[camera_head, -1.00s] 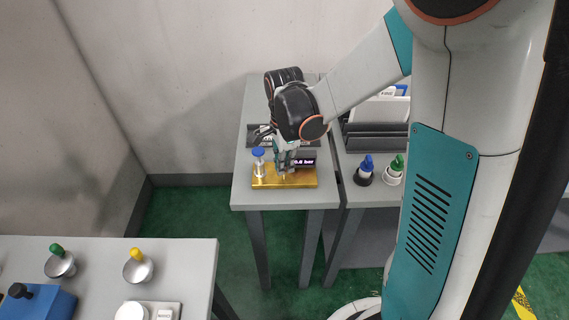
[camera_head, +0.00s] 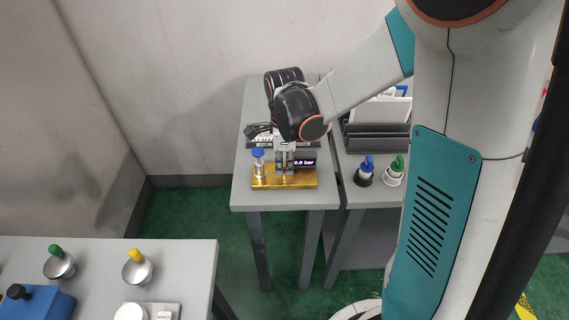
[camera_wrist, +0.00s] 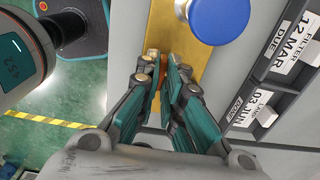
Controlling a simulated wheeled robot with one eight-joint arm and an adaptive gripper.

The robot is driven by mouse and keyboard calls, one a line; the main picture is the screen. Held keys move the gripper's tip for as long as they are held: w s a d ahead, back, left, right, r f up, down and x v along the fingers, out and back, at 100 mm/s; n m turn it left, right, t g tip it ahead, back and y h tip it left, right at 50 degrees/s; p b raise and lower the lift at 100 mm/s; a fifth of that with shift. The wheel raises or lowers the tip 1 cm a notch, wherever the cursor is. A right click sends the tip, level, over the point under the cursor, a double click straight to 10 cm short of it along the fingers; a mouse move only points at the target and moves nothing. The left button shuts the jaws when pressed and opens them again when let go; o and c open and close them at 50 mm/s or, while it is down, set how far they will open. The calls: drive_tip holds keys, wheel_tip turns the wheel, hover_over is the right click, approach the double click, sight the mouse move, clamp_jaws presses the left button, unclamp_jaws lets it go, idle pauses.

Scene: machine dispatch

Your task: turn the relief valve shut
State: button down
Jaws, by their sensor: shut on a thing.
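A gold base plate (camera_head: 310,182) lies on the grey table and also shows in the wrist view (camera_wrist: 160,30). My gripper (camera_head: 284,171) points down over its middle, fingers closed together on the relief valve. The valve is almost wholly hidden by the fingers in both views. In the wrist view my gripper's fingers (camera_wrist: 166,62) are close together over the plate. A blue-capped post (camera_head: 258,154) stands at the plate's left end; its round blue cap shows large in the wrist view (camera_wrist: 222,18).
A label rack (camera_wrist: 270,85) stands behind the plate. On the adjoining table are a blue-topped item (camera_head: 366,170), a green-topped item (camera_head: 395,170) and a grey file holder (camera_head: 375,135). A nearer table (camera_head: 195,255) at lower left holds several items. Green floor lies between.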

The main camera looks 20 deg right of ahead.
drive_tip(key=c, duration=1.7)
unclamp_jaws()
drive_tip(key=shift+r, duration=0.1)
wheel_tip(320, 180, up, 12)
drive_tip(key=shift+f, duration=0.1)
drive_tip(key=s+r+n+t, duration=0.1)
drive_tip(key=s+n+t, duration=0.1)
drive_tip(key=s+n, duration=0.3)
drive_tip(key=s+d+r+n+t, duration=0.1)
drive_tip(key=s+n+t, duration=0.1)
drive_tip(key=s+n, duration=0.3)
drive_tip(key=s+r+n+t, duration=0.1)
drive_tip(key=s+n+t, duration=0.2)
drive_tip(key=n, duration=0.8)
drive_tip(key=shift+s+d+r+n, duration=0.1)
drive_tip(key=shift+s+r+n, duration=0.1)
drive_tip(key=shift+s, duration=0.4)
drive_tip(key=shift+s+d+r+n, duration=0.1)
drive_tip(key=shift+s+n, duration=0.1)
drive_tip(key=shift+s, duration=0.35)
